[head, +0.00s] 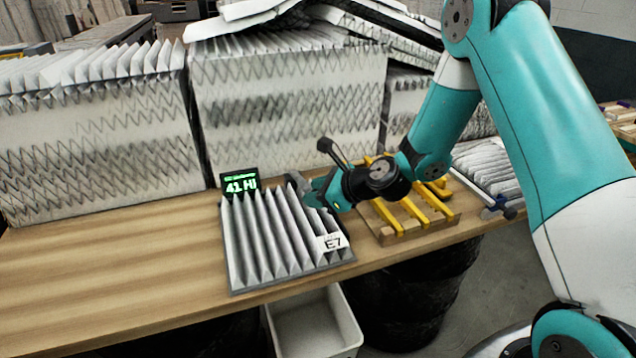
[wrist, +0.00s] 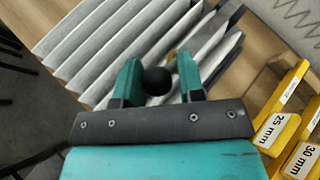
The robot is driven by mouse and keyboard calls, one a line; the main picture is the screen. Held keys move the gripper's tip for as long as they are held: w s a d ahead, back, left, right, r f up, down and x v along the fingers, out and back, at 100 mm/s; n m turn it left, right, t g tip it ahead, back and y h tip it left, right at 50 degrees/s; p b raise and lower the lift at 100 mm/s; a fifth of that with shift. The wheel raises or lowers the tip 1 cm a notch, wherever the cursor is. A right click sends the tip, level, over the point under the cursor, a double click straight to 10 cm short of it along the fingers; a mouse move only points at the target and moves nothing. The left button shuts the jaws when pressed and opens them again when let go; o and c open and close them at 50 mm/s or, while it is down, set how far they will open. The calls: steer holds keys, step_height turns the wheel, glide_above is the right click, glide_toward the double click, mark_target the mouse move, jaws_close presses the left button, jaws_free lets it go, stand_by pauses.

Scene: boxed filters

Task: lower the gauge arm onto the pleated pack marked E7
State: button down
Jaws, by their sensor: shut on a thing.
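The pleated pack marked E7 (head: 265,240) lies flat on the bench, grey-white pleats up, its E7 label (head: 332,243) at the front right corner. A small display (head: 240,183) behind it reads "41 HI" in green. My gripper (head: 318,195) is low over the pack's back right part. In the wrist view my gripper (wrist: 158,82) has its teal fingers on either side of a round black knob (wrist: 157,80), which appears to be the gauge arm's. Most of the arm is hidden; a dark bar shows beyond the fingers. I cannot tell whether the arm touches the pleats.
A wooden rack (head: 405,232) with yellow gauge pieces stands right of the pack; tags in the wrist view read 25 mm (wrist: 272,130) and 30 mm (wrist: 303,160). Large pleated filters (head: 290,105) line the back. A white bin (head: 315,325) sits below the front edge. The bench's left is clear.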

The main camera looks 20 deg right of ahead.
steer(key=shift+w+a+r+p, duration=0.15)
steer(key=shift+r+p, duration=0.05)
steer(key=shift+r, duration=0.3)
steer(key=shift+w+a+r+p, duration=0.1)
steer(key=shift+a+r+p, duration=0.05)
steer(key=shift+r, duration=0.35)
steer(key=c, duration=1)
jaws_free()
steer(key=shift+o, duration=0.7)
steer(key=shift+w+a, duration=0.1)
steer(key=shift+a, duration=0.05)
steer(key=shift+d, duration=0.25)
steer(key=shift+s+d, duration=0.2)
steer(key=shift+d, duration=0.1)
steer(key=b+v, duration=0.3)
steer(key=v, duration=1.3)
steer(key=shift+s+r, duration=0.25)
steer(key=shift+r, duration=0.05)
steer(key=shift+d, duration=0.1)
